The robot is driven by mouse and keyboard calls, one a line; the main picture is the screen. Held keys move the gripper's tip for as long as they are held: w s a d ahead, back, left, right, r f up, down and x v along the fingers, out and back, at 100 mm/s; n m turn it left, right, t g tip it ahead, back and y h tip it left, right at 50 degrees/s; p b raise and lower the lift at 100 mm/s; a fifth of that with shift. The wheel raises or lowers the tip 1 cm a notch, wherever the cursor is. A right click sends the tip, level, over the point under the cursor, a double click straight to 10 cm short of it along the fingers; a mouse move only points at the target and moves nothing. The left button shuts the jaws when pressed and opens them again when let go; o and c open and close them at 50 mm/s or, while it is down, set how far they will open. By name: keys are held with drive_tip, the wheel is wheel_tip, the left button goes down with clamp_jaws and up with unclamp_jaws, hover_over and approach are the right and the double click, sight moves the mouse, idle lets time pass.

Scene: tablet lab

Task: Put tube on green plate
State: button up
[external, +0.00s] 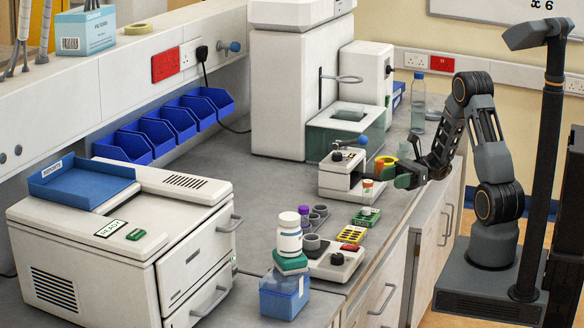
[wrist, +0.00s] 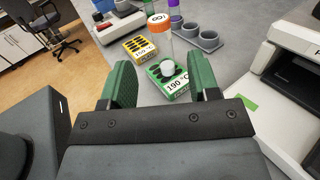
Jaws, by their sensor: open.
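A clear tube with an orange cap (external: 367,184) stands upright at the green plate (external: 364,218), beside the other small plates on the bench. In the wrist view the tube (wrist: 161,42) rises from the green plate (wrist: 178,90), which is marked 190 °C. Its rounded pale lower end appears to rest on the plate. My gripper (external: 400,176) is just right of the tube. In the wrist view my gripper (wrist: 160,68) is open, with its green fingers apart and nothing held between them. The tube is ahead of the gap between the fingers.
A yellow plate (wrist: 141,47) lies next to the green one. A grey holder (wrist: 198,36) with cups and a purple-capped tube (external: 304,212) stand close by. A white bottle (external: 289,233) is stacked in front, and a white device (external: 344,172) stands behind the tube.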

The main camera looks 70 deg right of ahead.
drive_tip(key=s+a+r+n+g+h, duration=0.3)
drive_tip(key=a+n+h, duration=0.3)
drive_tip(key=n, duration=0.6)
drive_tip(key=s+a+r+n+g+h, duration=0.2)
drive_tip(key=s+a+r+n+h, duration=0.3)
drive_tip(key=n+h, duration=0.4)
drive_tip(key=s+a+n, duration=0.1)
drive_tip(key=a+n, duration=0.1)
drive_tip(key=n, duration=0.2)
drive_tip(key=shift+g, duration=0.4)
drive_tip(key=shift+a, duration=0.1)
